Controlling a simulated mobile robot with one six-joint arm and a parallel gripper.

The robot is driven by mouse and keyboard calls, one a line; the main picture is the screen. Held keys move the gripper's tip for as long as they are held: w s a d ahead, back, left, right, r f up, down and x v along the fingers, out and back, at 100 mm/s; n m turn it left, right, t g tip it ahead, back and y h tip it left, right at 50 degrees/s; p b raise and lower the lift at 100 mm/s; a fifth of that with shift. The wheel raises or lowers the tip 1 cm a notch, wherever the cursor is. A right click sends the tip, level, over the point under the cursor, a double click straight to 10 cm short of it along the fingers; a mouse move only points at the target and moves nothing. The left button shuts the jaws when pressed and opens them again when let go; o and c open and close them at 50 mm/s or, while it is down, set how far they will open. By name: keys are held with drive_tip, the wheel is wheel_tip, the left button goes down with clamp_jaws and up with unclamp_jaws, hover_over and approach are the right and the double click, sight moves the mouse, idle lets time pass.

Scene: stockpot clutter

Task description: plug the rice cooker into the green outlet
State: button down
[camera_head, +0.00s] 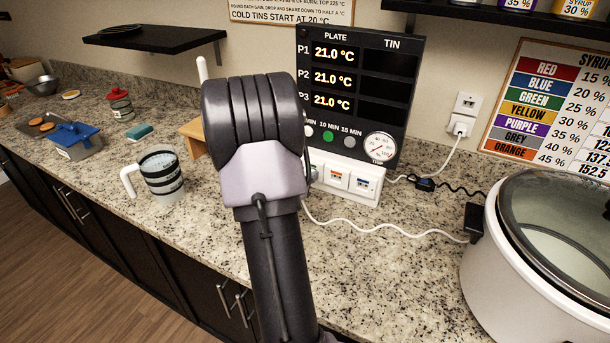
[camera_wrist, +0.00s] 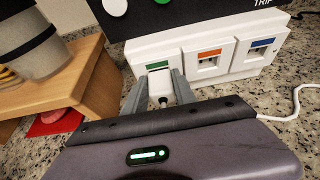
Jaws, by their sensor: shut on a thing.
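The rice cooker (camera_head: 480,275) is white with a glass lid and stands at the right of the counter. A white cord (camera_head: 395,229) runs from it leftward behind my arm. The outlet strip (camera_head: 352,190) has coloured labels. In the wrist view the green outlet (camera_wrist: 157,65) is at its left end, beside the orange outlet (camera_wrist: 208,56) and blue outlet (camera_wrist: 262,47). My gripper (camera_wrist: 160,84) is shut on a white plug (camera_wrist: 158,83), right in front of the green outlet. I cannot tell whether its pins are in. My arm hides the gripper's fingers in the head view.
A wooden stand (camera_wrist: 65,85) with a cup (camera_wrist: 40,40) is close to the left of my gripper. A striped mug (camera_head: 162,176) stands near the counter's front. Another white plug (camera_head: 460,127) is in a wall socket. The display panel (camera_head: 360,85) rises behind the strip.

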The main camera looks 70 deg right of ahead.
drive_tip(key=c, duration=0.9)
unclamp_jaws()
